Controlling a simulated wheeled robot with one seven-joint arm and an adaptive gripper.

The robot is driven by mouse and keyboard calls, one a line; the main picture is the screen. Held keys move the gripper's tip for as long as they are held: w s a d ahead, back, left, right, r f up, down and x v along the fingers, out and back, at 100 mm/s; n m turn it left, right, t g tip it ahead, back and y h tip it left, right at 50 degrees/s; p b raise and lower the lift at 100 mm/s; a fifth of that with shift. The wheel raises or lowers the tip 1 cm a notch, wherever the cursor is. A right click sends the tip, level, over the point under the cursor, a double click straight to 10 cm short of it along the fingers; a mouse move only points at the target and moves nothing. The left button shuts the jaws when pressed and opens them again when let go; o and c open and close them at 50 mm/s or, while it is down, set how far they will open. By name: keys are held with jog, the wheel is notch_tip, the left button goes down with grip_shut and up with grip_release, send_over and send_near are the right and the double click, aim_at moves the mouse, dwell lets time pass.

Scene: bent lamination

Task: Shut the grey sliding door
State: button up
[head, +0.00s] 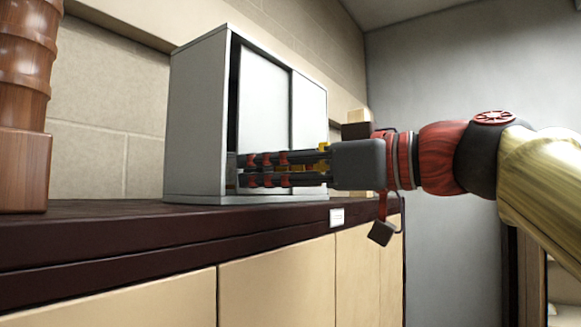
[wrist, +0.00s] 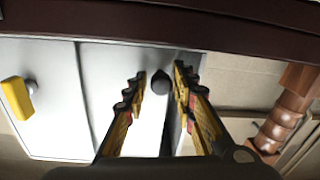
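The grey cabinet (head: 196,120) stands on a dark countertop, with two pale grey front panels. The left panel (head: 265,95), likely the sliding door, shows a narrow dark gap (head: 233,90) at its left edge. In the wrist view, where the countertop is at the top, this panel (wrist: 118,75) carries a dark round knob (wrist: 160,82). My gripper (head: 243,170) reaches in from the right to the cabinet front. Its fingers (wrist: 160,80) are apart, one on each side of the knob, with space visible around it. The knob is hidden in the head view.
A brown ribbed column-like object (head: 25,100) stands on the counter (head: 120,228) at left. A yellow piece (wrist: 15,98) lies over a second round knob (wrist: 31,86) in the wrist view. A wooden block (head: 357,118) shows behind my wrist.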

jog(key=v, duration=1.1)
jog(key=shift+s+d, duration=0.25)
